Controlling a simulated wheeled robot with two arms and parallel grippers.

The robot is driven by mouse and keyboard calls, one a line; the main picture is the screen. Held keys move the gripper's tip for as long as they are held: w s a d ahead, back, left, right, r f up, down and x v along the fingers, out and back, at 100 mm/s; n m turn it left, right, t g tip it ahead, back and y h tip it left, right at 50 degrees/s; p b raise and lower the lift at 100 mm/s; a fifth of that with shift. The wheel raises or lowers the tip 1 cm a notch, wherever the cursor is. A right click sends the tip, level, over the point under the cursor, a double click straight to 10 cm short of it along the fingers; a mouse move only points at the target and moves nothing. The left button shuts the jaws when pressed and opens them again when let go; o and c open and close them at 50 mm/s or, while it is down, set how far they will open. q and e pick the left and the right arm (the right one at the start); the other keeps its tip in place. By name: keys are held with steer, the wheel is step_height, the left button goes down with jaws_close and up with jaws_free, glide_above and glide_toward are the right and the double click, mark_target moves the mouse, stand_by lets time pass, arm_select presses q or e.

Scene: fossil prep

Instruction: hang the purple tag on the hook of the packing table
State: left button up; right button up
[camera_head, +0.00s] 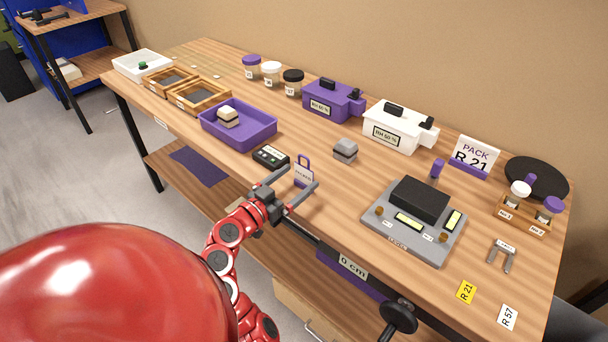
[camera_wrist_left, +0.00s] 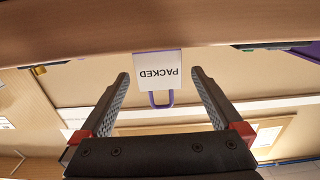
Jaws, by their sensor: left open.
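The purple tag (camera_head: 303,174) has a white face and a purple loop at its top. It is upright on the wooden table near the front edge. In the left wrist view the tag (camera_wrist_left: 157,72) appears upside down, and its face reads PACKED. My left gripper (camera_head: 301,178) is open, with a finger on each side of the tag. In the left wrist view clear gaps show between the tag and the fingers of the left gripper (camera_wrist_left: 160,75). I cannot make out a hook. My right gripper is not in view.
A black device (camera_head: 271,156) and a purple tray (camera_head: 268,134) stand left of the tag. A grey block (camera_head: 345,150) is behind it and a grey scale (camera_head: 427,245) is to its right. A PACK R 21 sign (camera_head: 474,155) stands at the back right.

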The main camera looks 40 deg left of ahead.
mark_target(303, 174)
arm_select(q)
steer(key=w, duration=0.1)
steer(key=w+p, duration=0.1)
steer(key=w, duration=0.3)
steer(key=shift+w+d+r+p, duration=0.1)
steer(key=shift+w+d+p, duration=0.15)
steer(key=shift+d+p, duration=0.1)
steer(key=shift+w, duration=0.35)
steer(key=c, duration=1.3)
steer(key=shift+o, duration=0.2)
steer(key=r, duration=0.3)
steer(key=shift+s+d+r, duration=0.15)
steer(key=shift+d+r, duration=0.05)
steer(key=shift+r, duration=0.05)
steer(key=s+d, duration=0.1)
steer(key=d, duration=0.1)
steer(key=s+d, duration=0.3)
steer(key=d, duration=0.1)
steer(key=shift+s+d+r, duration=0.3)
steer(key=shift+s, duration=0.05)
steer(key=s+d+p, duration=0.1)
steer(key=d+p, duration=0.1)
steer(key=s+d+p, duration=0.2)
steer(key=p, duration=0.1)
steer(key=s+d+p, duration=0.1)
steer(key=d+p, duration=0.1)
steer(key=shift+s+r, duration=0.25)
steer(key=shift+r, duration=0.1)
